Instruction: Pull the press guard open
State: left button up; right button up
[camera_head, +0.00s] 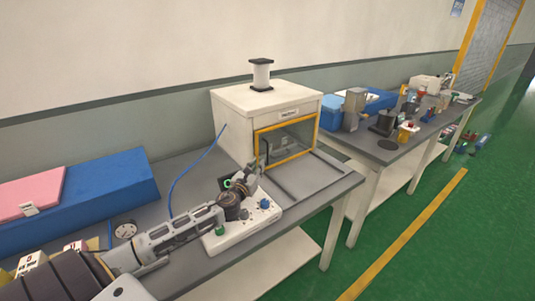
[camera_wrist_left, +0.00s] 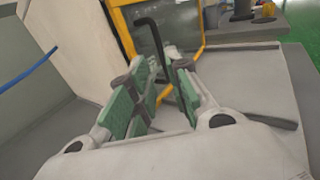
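The press (camera_head: 265,107) is a white box on the grey workbench. Its guard (camera_head: 287,142) is a clear pane in a yellow frame on the front face; the yellow frame also shows in the left wrist view (camera_wrist_left: 125,34). A dark bent handle (camera_wrist_left: 156,42) stands in front of the guard, and its lower end falls between my left fingertips. My left gripper (camera_head: 257,166) is at the left side of the guard. Its green-padded fingers (camera_wrist_left: 162,82) are apart, on either side of the handle; contact cannot be told. My right gripper is not in view.
A white control box (camera_head: 240,227) with knobs lies under my left arm. A blue case (camera_head: 110,190) is at left, and a blue cable (camera_head: 190,168) runs behind. A second table (camera_head: 385,155) with several objects stands beyond.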

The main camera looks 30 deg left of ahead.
pick_arm(q)
send_over(267, 163)
jog(key=shift+w, duration=0.15)
jog(key=shift+w+a, duration=0.1)
jog(key=shift+w, duration=0.05)
jog(key=c, duration=0.4)
grip_shut()
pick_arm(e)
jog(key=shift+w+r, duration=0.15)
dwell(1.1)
